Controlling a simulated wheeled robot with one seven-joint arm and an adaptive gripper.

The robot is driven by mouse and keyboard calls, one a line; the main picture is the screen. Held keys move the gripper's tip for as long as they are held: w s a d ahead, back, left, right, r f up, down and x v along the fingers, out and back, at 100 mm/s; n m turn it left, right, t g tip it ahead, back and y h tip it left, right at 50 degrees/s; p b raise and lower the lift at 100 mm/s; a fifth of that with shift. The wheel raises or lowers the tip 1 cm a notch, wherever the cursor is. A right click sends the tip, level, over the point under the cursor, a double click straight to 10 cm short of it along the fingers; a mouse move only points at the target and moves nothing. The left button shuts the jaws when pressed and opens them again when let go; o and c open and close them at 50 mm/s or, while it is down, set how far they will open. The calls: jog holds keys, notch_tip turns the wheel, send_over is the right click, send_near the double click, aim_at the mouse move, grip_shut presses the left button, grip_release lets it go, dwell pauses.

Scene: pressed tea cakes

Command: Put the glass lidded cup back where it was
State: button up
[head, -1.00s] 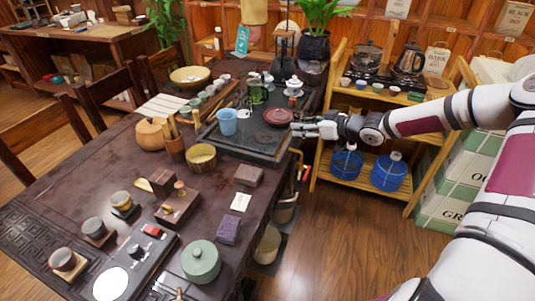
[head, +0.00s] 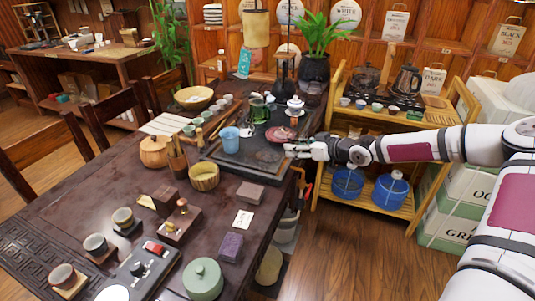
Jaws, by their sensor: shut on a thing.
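My gripper (head: 290,150) is at the right end of the dark tea tray (head: 228,163), just in front of the dark red round dish (head: 280,134). Its fingers look closed together on something small and hard to make out. I take this to be the glass lidded cup, but its clear body does not show at this size. I cannot tell whether it touches the tray. A white lidded cup (head: 295,106) and a green-tinted glass vessel (head: 259,108) stand farther back on the tray.
A brown block (head: 250,192) lies on the table in front of the tray. The tray's front right part looks clear.

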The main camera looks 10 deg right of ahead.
send_over(267, 159)
jog(key=d, duration=0.2)
jog(key=shift+s+a+f, duration=0.25)
jog(key=shift+f, duration=0.2)
jog(key=shift+w+a+f+p, duration=0.15)
jog(key=shift+a+f, duration=0.05)
jog(key=shift+a, duration=0.2)
jog(key=shift+w+a+f+p, duration=0.1)
jog(key=shift+a+f+p, duration=0.1)
jog(key=shift+a, duration=0.15)
notch_tip(267, 159, down, 2)
jog(key=shift+f, duration=0.25)
jog(key=o, duration=1.7)
jog(key=shift+d, duration=0.1)
